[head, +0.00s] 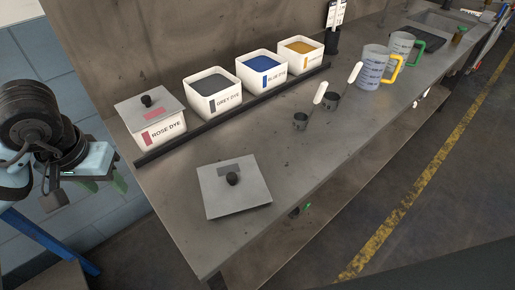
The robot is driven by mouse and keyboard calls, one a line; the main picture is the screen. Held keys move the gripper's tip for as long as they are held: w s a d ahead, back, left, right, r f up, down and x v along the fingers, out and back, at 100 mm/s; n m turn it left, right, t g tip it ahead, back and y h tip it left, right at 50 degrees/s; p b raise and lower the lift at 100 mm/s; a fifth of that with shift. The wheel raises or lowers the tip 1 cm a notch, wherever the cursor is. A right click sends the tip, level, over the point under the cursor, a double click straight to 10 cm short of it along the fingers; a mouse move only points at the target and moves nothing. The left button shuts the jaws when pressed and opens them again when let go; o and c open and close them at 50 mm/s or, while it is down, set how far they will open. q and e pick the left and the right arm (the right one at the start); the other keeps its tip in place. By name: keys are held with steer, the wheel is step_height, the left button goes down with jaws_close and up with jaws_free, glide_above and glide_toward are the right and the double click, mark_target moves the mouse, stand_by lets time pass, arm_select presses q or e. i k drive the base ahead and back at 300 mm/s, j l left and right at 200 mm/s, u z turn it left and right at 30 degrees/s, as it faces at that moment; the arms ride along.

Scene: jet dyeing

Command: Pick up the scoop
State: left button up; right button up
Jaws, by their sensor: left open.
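Two small dark metal scoops stand on the grey counter (185,225), each with a pale handle slanting up to the right. The nearer scoop (300,122) is in front of the blue dye box. The farther scoop (331,101) is just behind it to the right. Which one the task means, I cannot tell. My left gripper (82,190) is at the far left, off the counter's left end and well apart from both scoops. It is open, with nothing seen between its greenish fingers. My right gripper is not in view.
White dye boxes line the back behind a dark rail: rose, lidded (158,133), grey (213,94), blue (262,78), and one with yellow-orange dye (300,60). A loose lid (250,192) lies in front. Measuring jugs (372,72) with yellow and green handles stand right of the scoops.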

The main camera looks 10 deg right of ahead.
mark_target(295, 214)
steer(key=z, duration=0.8)
